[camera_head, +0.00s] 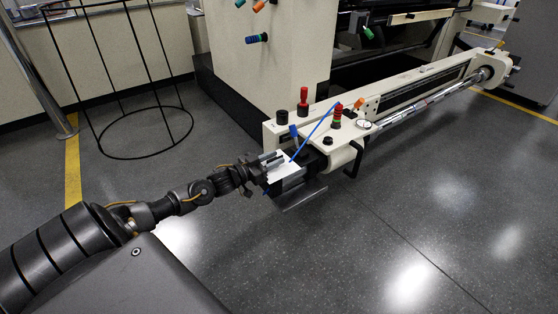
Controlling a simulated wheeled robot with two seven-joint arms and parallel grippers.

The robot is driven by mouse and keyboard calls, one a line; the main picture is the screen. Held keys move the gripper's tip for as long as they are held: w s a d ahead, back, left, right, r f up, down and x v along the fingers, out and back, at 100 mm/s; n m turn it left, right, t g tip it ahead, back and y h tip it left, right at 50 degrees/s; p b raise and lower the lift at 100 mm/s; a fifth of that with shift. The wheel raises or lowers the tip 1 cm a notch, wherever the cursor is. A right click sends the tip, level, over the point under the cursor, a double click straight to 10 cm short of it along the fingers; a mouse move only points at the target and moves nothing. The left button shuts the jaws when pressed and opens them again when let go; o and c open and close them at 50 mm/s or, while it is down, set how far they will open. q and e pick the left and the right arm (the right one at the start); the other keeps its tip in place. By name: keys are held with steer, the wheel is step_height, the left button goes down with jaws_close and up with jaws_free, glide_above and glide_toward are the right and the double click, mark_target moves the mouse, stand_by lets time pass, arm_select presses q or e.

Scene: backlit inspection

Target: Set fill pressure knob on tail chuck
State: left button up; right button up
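The tail chuck end (288,176) of the long machine arm is in the middle of the head view, with a white block and grey metal parts. A thin blue tube (315,134) rises from it. I cannot tell which is the fill pressure knob. My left gripper (268,168) is right at the chuck's left end; its fingers are dark and small, and contact is unclear. My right gripper is out of view.
A silver shaft (425,103) runs from the housing to the far right. The machine's cream cabinet (265,60) stands behind. A black wire hoop stand (134,158) is at left, near a metal post (38,75). The grey floor in front is clear.

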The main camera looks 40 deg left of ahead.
arm_select(q)
steer(key=shift+x, duration=1.35)
steer(key=shift+c, duration=0.3)
jaws_close()
